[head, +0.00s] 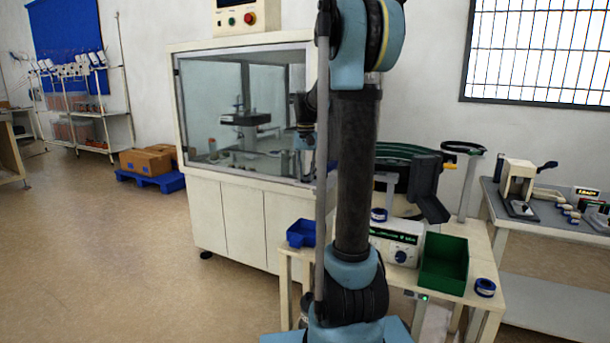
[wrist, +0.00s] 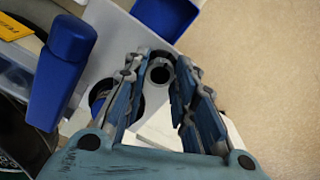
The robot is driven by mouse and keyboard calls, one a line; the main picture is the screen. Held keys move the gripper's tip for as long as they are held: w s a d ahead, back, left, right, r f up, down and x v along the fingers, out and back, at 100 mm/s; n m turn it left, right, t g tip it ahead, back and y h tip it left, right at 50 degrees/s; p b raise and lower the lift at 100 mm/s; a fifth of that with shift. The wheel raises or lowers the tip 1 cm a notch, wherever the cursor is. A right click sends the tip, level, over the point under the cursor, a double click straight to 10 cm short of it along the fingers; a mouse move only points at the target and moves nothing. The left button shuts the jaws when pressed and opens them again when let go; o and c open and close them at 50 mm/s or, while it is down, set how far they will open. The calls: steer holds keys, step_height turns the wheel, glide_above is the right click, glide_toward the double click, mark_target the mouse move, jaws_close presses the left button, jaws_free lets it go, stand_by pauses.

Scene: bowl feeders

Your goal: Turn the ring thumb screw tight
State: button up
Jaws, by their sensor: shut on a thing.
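In the wrist view my gripper (wrist: 168,75) points down with its two blue-grey fingers on either side of a small dark grey round piece with a hole in its top. This piece, which looks to be the ring thumb screw (wrist: 160,71), sits between the fingertips, and the fingers are closed on it. Its lower part and thread are hidden, so I cannot tell how far it is turned. In the head view my arm stands in front of the work spot and hides the gripper and the screw.
A blue lever-shaped part (wrist: 62,70) stands close beside my gripper's left side. A blue bin (head: 301,233), a controller box (head: 396,247) and a green bin (head: 444,264) stand on the table. The dark bowl feeder (head: 405,165) is behind my arm. Open floor lies left.

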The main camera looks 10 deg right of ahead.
mark_target(306, 176)
steer(key=shift+w+m, duration=0.1)
steer(key=shift+m, duration=0.7)
steer(key=o, duration=1.1)
steer(key=shift+r, duration=0.15)
step_height(306, 176, up, 12)
steer(key=shift+f, duration=0.2)
